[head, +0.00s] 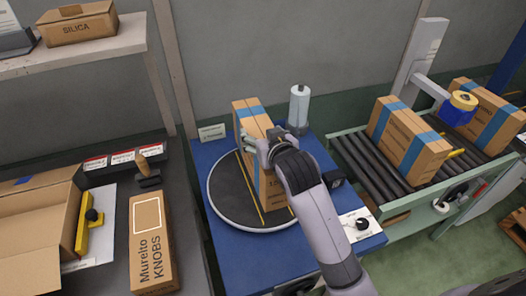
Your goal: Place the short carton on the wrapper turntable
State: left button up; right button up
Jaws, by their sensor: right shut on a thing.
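A brown carton with blue tape (250,117) stands upright over the dark round wrapper turntable (228,190), near its middle. My right gripper (268,141) is shut on this carton near its top, with the arm coming in from the lower right. The gripper and arm hide part of the carton's right side. The carton's lower end lies over the disc, but I cannot tell whether it rests on it. My left gripper is not in view.
Two similar taped cartons (408,142) (488,115) are on the roller conveyor (370,165) at right. A film roll (299,108) stands behind the turntable. A Murelto KNOBS box (152,245) and an open box (35,235) lie on the left bench. The disc's left side is clear.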

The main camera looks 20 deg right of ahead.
jog(key=shift+f, duration=2.65)
jog(key=shift+f, duration=0.2)
jog(key=o, duration=2)
jog(key=shift+c, duration=0.2)
jog(key=shift+r, duration=0.15)
jog(key=v, duration=1.2)
jog(key=shift+s+b, duration=0.1)
jog(key=shift+b, duration=0.25)
